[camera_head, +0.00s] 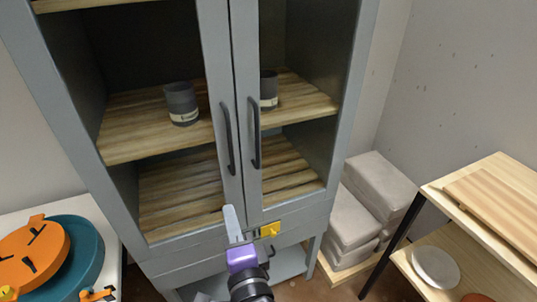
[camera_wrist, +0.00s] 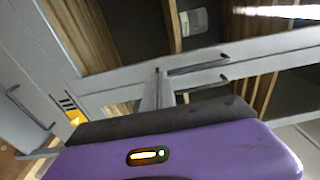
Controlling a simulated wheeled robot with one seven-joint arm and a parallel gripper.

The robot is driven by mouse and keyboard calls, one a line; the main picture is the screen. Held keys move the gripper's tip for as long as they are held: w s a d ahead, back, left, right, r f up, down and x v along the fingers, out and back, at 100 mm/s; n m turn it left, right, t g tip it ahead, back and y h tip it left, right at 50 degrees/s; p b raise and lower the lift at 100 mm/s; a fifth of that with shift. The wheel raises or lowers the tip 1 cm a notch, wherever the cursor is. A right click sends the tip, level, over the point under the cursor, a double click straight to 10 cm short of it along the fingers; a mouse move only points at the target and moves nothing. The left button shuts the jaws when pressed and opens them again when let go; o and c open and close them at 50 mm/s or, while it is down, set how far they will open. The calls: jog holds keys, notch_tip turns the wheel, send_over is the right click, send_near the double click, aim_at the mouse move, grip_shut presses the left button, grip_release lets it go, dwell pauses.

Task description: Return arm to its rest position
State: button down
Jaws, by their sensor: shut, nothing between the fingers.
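My gripper (camera_head: 231,213) is in front of the grey cabinet (camera_head: 215,90), at its lower middle in the head view. Its purple body shows below the pale fingers, which point up and are shut and empty. In the wrist view the purple body fills the bottom, and the shut fingers (camera_wrist: 157,88) stand up in front of the cabinet doors. I cannot tell whether the fingertips touch the cabinet. Most of my arm is out of view.
Two dark cups, left (camera_head: 182,103) and right (camera_head: 268,90), stand on the cabinet's shelf. The doors have black handles (camera_head: 228,140). A yellow label (camera_head: 270,229) is below. Grey wrapped blocks (camera_head: 355,215) and a wooden rack (camera_head: 450,195) stand right; an orange and teal wheel (camera_head: 75,255) stands left.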

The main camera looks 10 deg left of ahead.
jog(key=s+d+f+n+h, duration=0.2)
jog(key=s+d+n+h, duration=0.1)
jog(key=s+d, duration=0.8)
jog(key=s+d+f+n+h, duration=0.2)
jog(key=s+d+n, duration=0.3)
jog(key=s+d, duration=0.6)
jog(key=s+d+f+n+g+h, duration=0.1)
jog(key=s+d+f+n+h, duration=0.2)
jog(key=s+d, duration=0.8)
jog(key=shift+d+n+h, duration=0.4)
jog(key=shift+d+n, duration=0.2)
jog(key=shift+d, duration=0.45)
